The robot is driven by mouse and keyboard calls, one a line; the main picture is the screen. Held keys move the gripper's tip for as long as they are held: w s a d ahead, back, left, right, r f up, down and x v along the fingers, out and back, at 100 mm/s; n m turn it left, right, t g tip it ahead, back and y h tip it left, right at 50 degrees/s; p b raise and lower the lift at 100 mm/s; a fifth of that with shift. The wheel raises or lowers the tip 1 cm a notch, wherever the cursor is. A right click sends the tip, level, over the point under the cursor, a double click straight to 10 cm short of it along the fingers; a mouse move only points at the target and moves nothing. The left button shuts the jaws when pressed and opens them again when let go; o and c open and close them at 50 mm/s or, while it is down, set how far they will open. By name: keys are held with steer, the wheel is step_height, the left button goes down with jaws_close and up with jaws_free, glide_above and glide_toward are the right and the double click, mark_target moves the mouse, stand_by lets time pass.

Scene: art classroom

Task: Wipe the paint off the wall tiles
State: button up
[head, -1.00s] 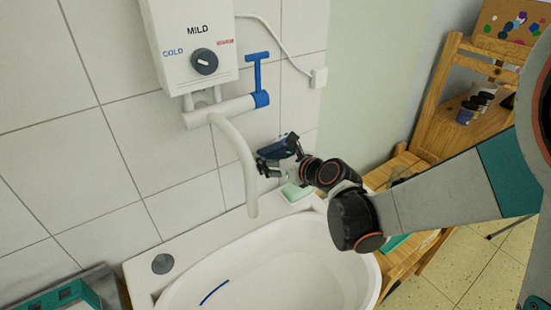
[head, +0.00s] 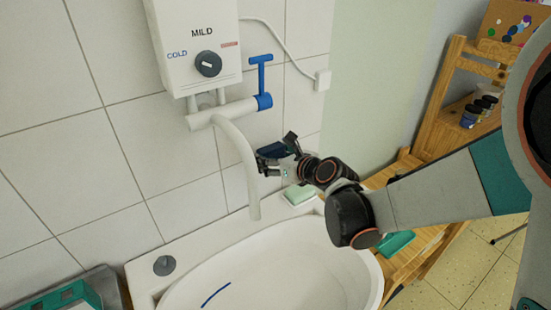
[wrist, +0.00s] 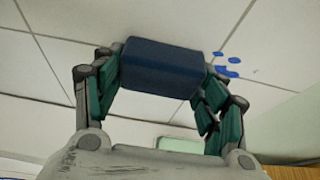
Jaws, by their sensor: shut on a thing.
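My gripper (head: 274,156) is shut on a dark blue block (wrist: 160,66), which looks like a sponge or cloth pad. The block also shows in the head view (head: 283,148), beside the tap spout and in front of the wall tiles (head: 185,180). In the wrist view several bright blue paint spots (wrist: 228,68) lie on the tiles just right of the block. I cannot tell whether the block touches the tiles. In the head view I cannot make out these spots; my gripper and the spout may hide them.
The white spout (head: 240,165) curves down close to my gripper's left. A water heater (head: 195,40) and blue lever (head: 262,80) are above. Below is the white sink (head: 285,265), with a blue streak in its basin and pale green soap (head: 298,194) at its corner. A wooden shelf (head: 440,125) stands right.

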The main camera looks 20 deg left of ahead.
mark_target(285, 151)
steer(key=shift+d, duration=0.1)
steer(key=w+d, duration=0.4)
steer(key=w, duration=0.1)
steer(key=shift+w+d+b, duration=0.25)
steer(key=shift+w+b, duration=0.1)
stand_by(0.4)
steer(key=shift+w+d, duration=1.2)
steer(key=shift+s+a+r+b, duration=0.1)
steer(key=shift+s+a+b, duration=0.1)
steer(key=shift+s+a, duration=1.7)
steer(key=shift+s+a+b, duration=0.2)
steer(key=shift+s+a, duration=1.5)
steer(key=shift+s, duration=0.4)
steer(key=shift+d+r, duration=0.1)
steer(key=shift+r, duration=0.25)
steer(key=shift+w+d+f, duration=0.1)
steer(key=shift+w+d, duration=1.1)
steer(key=shift+w, duration=0.1)
steer(key=shift+w+d, duration=1.15)
steer(key=shift+w, duration=0.2)
steer(key=shift+w+d, duration=1.1)
steer(key=shift+w, duration=0.25)
steer(key=shift+a, duration=0.1)
